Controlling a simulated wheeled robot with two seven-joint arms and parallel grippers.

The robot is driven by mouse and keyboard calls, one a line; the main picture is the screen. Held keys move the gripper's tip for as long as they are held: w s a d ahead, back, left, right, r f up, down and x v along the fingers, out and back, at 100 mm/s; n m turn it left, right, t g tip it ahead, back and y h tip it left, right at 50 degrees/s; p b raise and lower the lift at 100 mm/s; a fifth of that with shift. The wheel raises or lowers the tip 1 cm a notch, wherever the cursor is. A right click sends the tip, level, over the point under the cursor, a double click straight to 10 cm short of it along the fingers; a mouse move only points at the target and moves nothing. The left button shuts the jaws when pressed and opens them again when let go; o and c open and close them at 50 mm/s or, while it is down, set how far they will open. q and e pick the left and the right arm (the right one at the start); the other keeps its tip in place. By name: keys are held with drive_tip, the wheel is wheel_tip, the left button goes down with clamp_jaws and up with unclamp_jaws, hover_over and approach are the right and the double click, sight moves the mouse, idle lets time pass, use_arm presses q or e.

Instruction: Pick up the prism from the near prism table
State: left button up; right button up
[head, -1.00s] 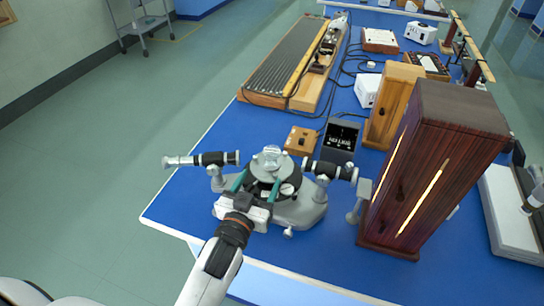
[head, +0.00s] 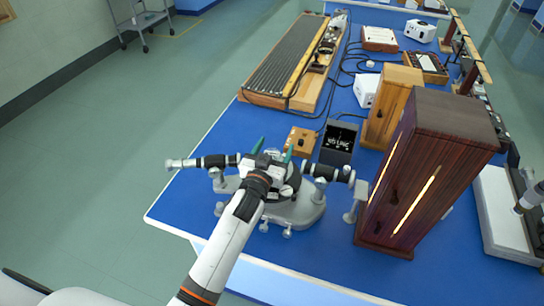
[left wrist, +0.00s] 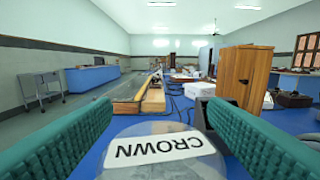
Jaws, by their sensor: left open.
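The prism (left wrist: 153,150) is a clear glassy piece with a white label reading CROWN, upside down in the left wrist view. It lies between the two teal fingers of my left gripper, with a gap showing on each side. In the head view my left gripper (head: 273,149) is open over the near spectrometer, fingers pointing away from me. The prism shows there only as a small pale patch (head: 272,153) between the fingers. The near prism table is mostly hidden beneath my gripper. My right gripper is not in view.
The spectrometer's tubes (head: 203,162) flank my gripper on the left and right. A tall dark wooden cabinet (head: 432,165) stands close on the right. The blue bench (head: 185,205) is bare at the left.

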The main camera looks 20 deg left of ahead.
use_arm(q)
drive_tip(key=c, duration=1.1)
drive_tip(key=shift+r, duration=0.1)
